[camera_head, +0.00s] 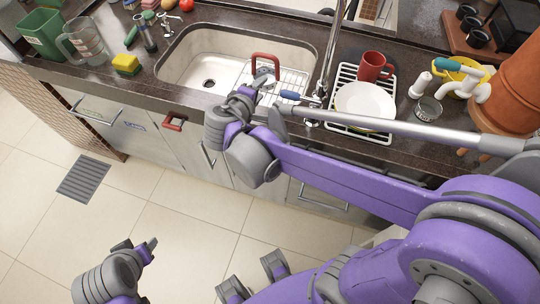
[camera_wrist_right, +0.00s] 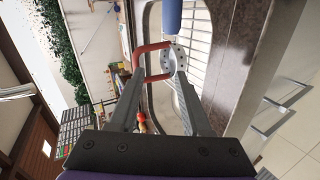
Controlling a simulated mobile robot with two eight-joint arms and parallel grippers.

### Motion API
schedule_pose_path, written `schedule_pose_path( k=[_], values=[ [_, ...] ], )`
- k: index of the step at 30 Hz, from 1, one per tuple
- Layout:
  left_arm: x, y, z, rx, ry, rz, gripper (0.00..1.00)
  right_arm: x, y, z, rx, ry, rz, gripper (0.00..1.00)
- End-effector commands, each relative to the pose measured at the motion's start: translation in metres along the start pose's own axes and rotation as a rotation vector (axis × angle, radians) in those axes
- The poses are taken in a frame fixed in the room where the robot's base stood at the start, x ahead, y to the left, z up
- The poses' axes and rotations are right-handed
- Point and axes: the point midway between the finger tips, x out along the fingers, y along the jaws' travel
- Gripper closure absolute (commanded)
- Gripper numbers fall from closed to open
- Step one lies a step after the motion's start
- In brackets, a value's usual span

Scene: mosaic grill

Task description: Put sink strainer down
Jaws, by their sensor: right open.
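The sink strainer has a red U-shaped handle (camera_head: 265,60) and a pale perforated disc (camera_wrist_right: 179,54). In the head view it shows over the right part of the sink (camera_head: 222,50), near the wire rack. My right gripper (camera_head: 260,84) is at the strainer. In the right wrist view its two fingers (camera_wrist_right: 155,80) are spread, with the red handle (camera_wrist_right: 136,60) between and just beyond the tips. I cannot tell whether the disc rests on something. My left gripper (camera_head: 137,246) is low over the floor, its fingers apart and empty.
A white dish rack (camera_head: 347,73) with a plate (camera_head: 364,101) and red mug (camera_head: 375,66) stands right of the sink. The faucet (camera_head: 328,60) rises beside my right gripper.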

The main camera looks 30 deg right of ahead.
Motion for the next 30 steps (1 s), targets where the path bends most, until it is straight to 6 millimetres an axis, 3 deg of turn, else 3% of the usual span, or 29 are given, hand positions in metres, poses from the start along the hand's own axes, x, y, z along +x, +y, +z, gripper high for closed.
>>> schedule_pose_path(
  k=[3,6,12,15,21,30],
  values=[
    [0.000,0.000,0.000,0.000,0.000,0.000,0.50,-0.012,-0.036,0.047,0.141,-0.022,-0.207,0.52],
    [0.000,0.000,0.000,0.000,0.000,0.000,0.50,-0.032,-0.074,0.077,0.286,-0.031,-0.394,0.52],
    [0.000,0.000,0.000,0.000,0.000,0.000,0.50,-0.077,-0.134,0.107,0.566,-0.033,-0.696,0.52],
    [0.000,0.000,0.000,0.000,0.000,0.000,0.50,-0.094,-0.151,0.111,0.666,-0.027,-0.790,0.52],
    [0.000,0.000,0.000,0.000,0.000,0.000,0.50,-0.108,-0.163,0.111,0.749,-0.021,-0.866,0.52],
    [-0.004,0.000,-0.003,0.000,0.002,0.000,0.50,-0.110,-0.158,0.109,0.750,-0.018,-0.866,0.52]
  ],
)
